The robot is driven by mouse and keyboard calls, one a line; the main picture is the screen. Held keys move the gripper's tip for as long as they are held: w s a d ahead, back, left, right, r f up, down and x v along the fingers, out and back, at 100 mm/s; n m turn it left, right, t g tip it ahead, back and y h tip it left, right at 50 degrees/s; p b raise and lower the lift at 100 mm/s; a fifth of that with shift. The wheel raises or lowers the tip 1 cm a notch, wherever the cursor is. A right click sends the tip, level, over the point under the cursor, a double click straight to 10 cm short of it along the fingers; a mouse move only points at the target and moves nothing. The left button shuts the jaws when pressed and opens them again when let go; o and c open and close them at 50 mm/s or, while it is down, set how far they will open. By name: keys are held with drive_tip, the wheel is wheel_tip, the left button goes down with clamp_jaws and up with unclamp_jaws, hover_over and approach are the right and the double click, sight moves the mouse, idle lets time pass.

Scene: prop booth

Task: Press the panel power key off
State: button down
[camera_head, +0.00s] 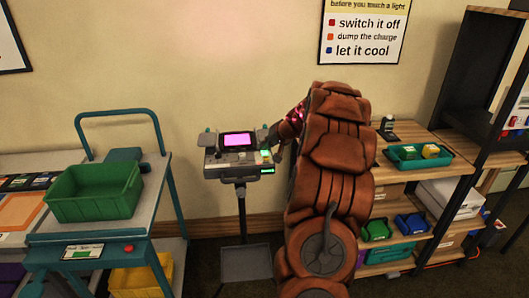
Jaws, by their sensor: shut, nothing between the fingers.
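The panel (232,158) is a grey console on a thin dark pedestal, with a lit pink screen (239,140) and small keys below it. A pale green lit patch (266,154) and a green strip (267,170) show on its right side. Which key is the power key is too small to tell. My gripper (273,148) is at the panel's right edge, small and dark, shut and empty, close to the lit patch. I cannot tell whether it touches the panel. My brown padded arm covers the area right of the panel.
A wheeled cart with a green bin (96,190) and a blue rail stands at left. A wooden shelf (405,180) with a teal tray (418,156) stands at right. A sign (365,31) hangs on the wall above. A small platform (245,263) is low on the pedestal.

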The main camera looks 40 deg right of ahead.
sight(266, 152)
drive_tip(key=shift+f, duration=0.15)
drive_tip(key=shift+f+b, duration=0.35)
drive_tip(key=shift+b, duration=0.25)
drive_tip(key=shift+r, duration=0.5)
drive_tip(key=shift+r, duration=0.1)
drive_tip(key=shift+r+p, duration=1.2)
drive_tip(key=shift+r, duration=1.7)
